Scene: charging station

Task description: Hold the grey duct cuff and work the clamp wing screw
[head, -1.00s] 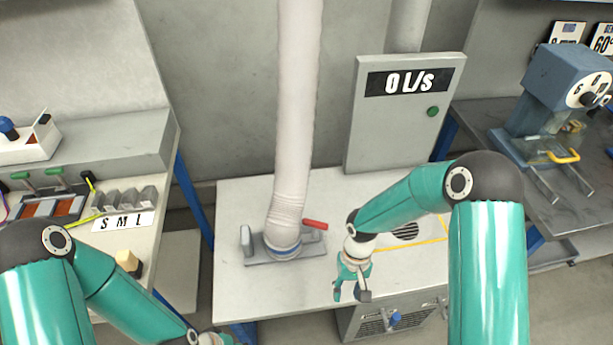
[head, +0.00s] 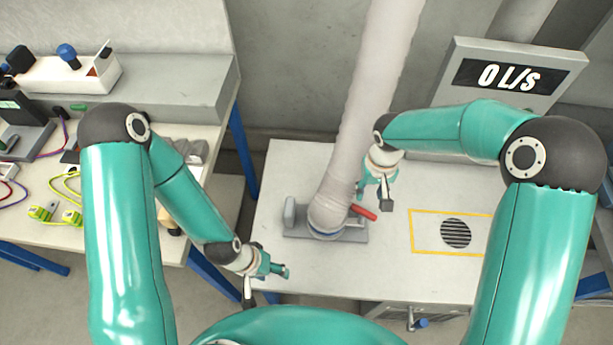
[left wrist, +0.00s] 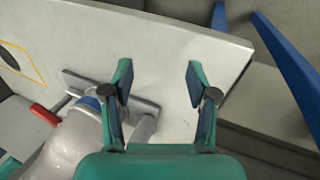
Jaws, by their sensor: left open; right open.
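The pale duct (head: 365,110) comes down to a grey cuff (head: 328,216) with a blue ring, seated on a grey base plate (head: 355,236). A red handle (head: 364,213) sticks out just right of the cuff; I cannot tell whether it is the wing screw. My left gripper (head: 268,284) is open and empty, left of and nearer than the cuff, by the table's left edge. My right gripper (head: 374,203) is open close by the red handle, apparently empty.
The light table (head: 290,262) has bare room in front of the base plate. A yellow-outlined round vent (head: 456,233) lies to the right. A panel reading 0 L/s (head: 510,75) stands behind. A cluttered bench (head: 120,245) is at the left.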

